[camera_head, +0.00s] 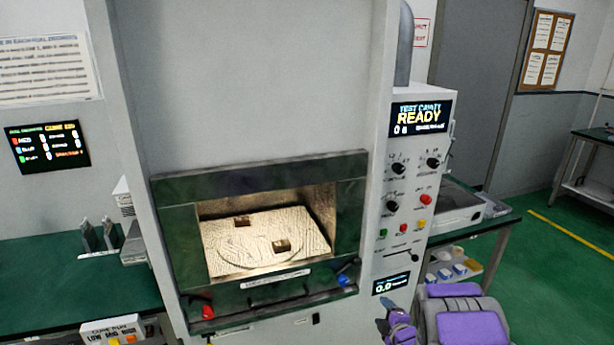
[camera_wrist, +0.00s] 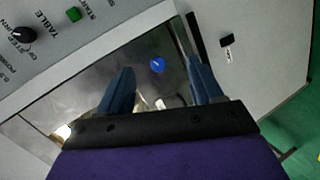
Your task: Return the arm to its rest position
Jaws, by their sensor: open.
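In the wrist view, my gripper (camera_wrist: 161,78) has its two blue-grey fingers spread apart with nothing held between them. A blue knob (camera_wrist: 158,65) shows beyond the gap between the fingers; I cannot tell the distance. In the head view, my purple arm (camera_head: 465,322) is folded at the bottom right, in front of the control panel's lower end, apart from the cavity opening. The generator's cavity (camera_head: 265,240) is open and lit, with two small brown blocks on its pale floor.
The control panel (camera_head: 408,190) carries knobs and buttons, and its screen (camera_head: 420,117) reads READY. A red knob (camera_head: 208,311) and a blue knob (camera_head: 343,280) sit below the cavity. Green-topped benches stand on both sides. Green floor (camera_head: 560,275) is open at the right.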

